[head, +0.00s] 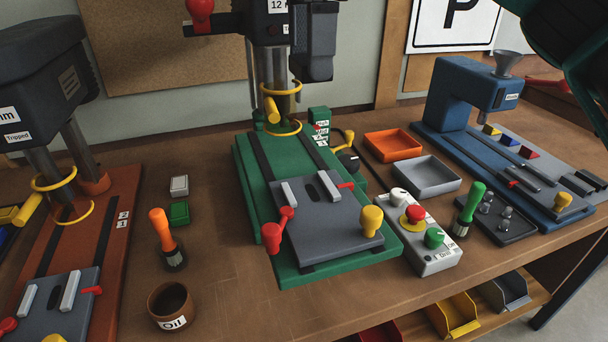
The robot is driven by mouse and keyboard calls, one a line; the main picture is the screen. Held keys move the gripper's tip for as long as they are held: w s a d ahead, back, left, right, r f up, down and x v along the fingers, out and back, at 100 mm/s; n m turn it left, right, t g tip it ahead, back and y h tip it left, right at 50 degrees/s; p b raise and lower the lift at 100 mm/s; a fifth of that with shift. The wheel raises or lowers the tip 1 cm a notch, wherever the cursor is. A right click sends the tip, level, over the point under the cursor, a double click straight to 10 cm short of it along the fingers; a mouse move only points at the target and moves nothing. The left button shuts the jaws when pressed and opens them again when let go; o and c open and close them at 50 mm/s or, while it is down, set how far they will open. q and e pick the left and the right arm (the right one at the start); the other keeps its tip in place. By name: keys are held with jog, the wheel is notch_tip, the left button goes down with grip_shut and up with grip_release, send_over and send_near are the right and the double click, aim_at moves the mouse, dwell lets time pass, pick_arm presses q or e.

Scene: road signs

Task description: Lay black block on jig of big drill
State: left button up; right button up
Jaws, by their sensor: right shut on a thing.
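The green-based drill (250,165), the largest in view, stands at the middle with a label starting "12". I take it for the big drill. My right gripper (570,45) shows only in part at the top right, above the blue machine. Its fingertips, and what they are shut on, are outside the picture. I cannot make out a black block. My left gripper is not in view.
An orange-based drill (112,240) stands at the left. An oil cup (172,306), an orange-handled brush (166,240), a control box (425,238) and trays (394,144) surround the green base. Yellow, blue and red blocks (528,152) lie by the blue machine (455,95).

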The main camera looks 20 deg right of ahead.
aim_at(309, 193)
notch_tip(309, 193, down, 19)
jog(key=shift+s+r, duration=0.1)
jog(key=shift+r, duration=0.05)
dwell(0.4)
jog(key=shift+f, duration=0.25)
jog(key=o, duration=1.1)
jog(key=shift+r, duration=0.1)
jog(key=shift+o, duration=0.2)
notch_tip(309, 193, up, 12)
jog(key=shift+r, duration=0.15)
